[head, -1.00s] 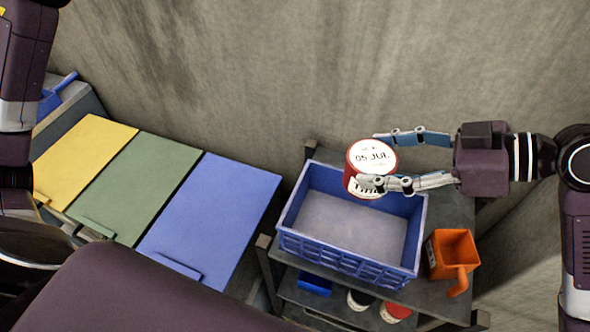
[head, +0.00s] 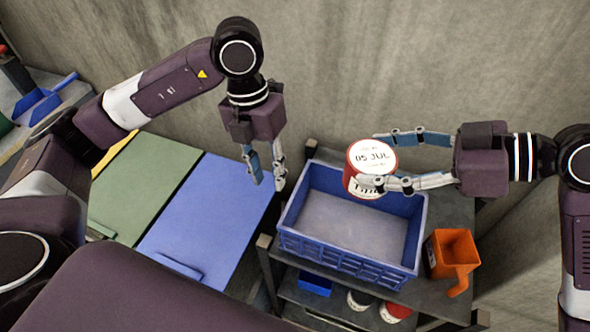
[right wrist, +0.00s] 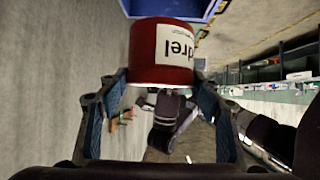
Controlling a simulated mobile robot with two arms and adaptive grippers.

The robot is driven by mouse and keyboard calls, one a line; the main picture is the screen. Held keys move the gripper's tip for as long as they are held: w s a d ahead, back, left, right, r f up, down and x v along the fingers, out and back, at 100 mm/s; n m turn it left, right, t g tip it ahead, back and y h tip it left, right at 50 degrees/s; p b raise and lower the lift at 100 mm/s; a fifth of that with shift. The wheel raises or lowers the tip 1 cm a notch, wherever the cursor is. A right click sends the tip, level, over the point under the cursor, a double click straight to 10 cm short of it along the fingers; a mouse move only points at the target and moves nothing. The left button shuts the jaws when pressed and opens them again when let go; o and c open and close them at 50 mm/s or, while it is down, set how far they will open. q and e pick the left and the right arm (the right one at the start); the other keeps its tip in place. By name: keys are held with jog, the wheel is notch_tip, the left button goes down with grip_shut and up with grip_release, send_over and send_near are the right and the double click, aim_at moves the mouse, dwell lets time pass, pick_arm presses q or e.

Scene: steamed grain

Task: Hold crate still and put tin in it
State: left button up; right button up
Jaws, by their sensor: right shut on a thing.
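The blue crate (head: 345,257) stands on the top of a dark shelf rack and looks empty inside. The tin (head: 371,157) is red with a white label and a lid marked "05 JUL". My right gripper (head: 388,158) is shut on the tin and holds it above the crate's back right part. In the right wrist view the tin (right wrist: 162,75) sits between the fingertips, with the crate's edge (right wrist: 172,8) beyond it. My left gripper (head: 268,184) points down just left of the crate, apart from it, with a gap between its fingers and nothing in them.
Yellow, green (head: 140,180) and blue (head: 212,210) boards lie at the left. Other tins (head: 395,312) and a blue item (head: 314,284) are on the lower shelf. A wall rises behind.

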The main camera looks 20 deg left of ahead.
pick_arm(q)
jog(key=y, duration=0.2)
send_near(296, 204)
jog(key=shift+w+a+r+t, duration=0.1)
jog(key=shift+a+r+t, duration=0.1)
jog(key=shift+a+t, duration=0.25)
jog(key=shift+d+f, duration=0.1)
jog(key=shift+d, duration=0.05)
notch_tip(296, 204, down, 12)
jog(key=shift+r, duration=0.1)
grip_shut()
